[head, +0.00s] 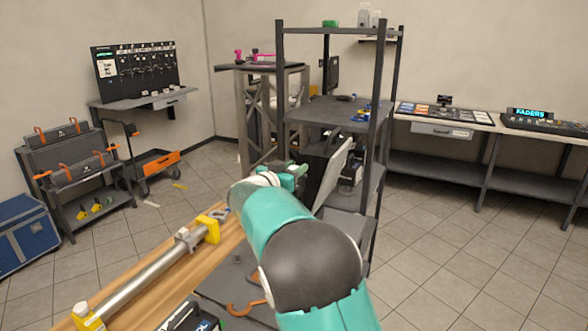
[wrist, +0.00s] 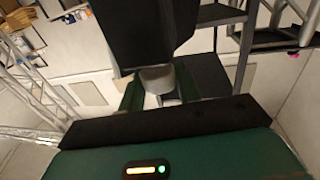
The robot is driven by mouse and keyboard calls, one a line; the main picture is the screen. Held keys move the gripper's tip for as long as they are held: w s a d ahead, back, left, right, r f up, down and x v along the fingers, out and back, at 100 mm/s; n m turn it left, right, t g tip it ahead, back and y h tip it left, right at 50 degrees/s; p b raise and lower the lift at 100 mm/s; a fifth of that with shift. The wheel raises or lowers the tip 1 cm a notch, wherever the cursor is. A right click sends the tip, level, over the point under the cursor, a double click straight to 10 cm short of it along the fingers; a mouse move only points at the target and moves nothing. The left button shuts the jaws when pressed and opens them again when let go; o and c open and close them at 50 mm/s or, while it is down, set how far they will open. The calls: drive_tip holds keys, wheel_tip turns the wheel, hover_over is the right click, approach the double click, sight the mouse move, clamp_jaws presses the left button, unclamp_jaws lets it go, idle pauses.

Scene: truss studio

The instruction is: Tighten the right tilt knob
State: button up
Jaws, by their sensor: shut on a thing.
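A panel light with a pale face (head: 333,176) and dark body stands at the shelf rack, seen nearly edge-on in the head view. In the wrist view its dark body (wrist: 145,35) fills the top middle. A grey rounded tilt knob (wrist: 157,76) sticks out below that body. My gripper (wrist: 157,92) has its two green fingers on either side of the knob and is shut on it. In the head view my gripper (head: 290,178) is beside the light's left side, and the knob cannot be made out there.
A dark shelf rack (head: 375,130) with upright posts surrounds the light. A wooden bench (head: 140,285) with a metal tube (head: 155,272) in yellow clamps lies at the front left. Side tables (head: 490,124) line the right wall. Tiled floor is free at the right.

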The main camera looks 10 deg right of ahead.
drive_tip(key=m+g+h, duration=0.3)
drive_tip(key=g, duration=0.1)
drive_tip(key=shift+w+m+g, duration=0.1)
drive_tip(key=shift+m+g, duration=0.2)
drive_tip(key=shift+g, duration=0.1)
drive_tip(key=shift+m+g+h, duration=0.9)
drive_tip(key=shift+m+g, duration=0.7)
drive_tip(key=shift+g, duration=0.7)
drive_tip(key=shift+d+r+g, duration=0.1)
drive_tip(key=shift+r+g, duration=0.05)
drive_tip(key=shift+g, duration=0.15)
drive_tip(key=o, duration=0.9)
drive_tip(key=shift+o, duration=0.2)
drive_tip(key=s+a, duration=0.1)
drive_tip(key=a, duration=0.6)
drive_tip(key=shift+a, duration=0.25)
drive_tip(key=shift+s, duration=0.1)
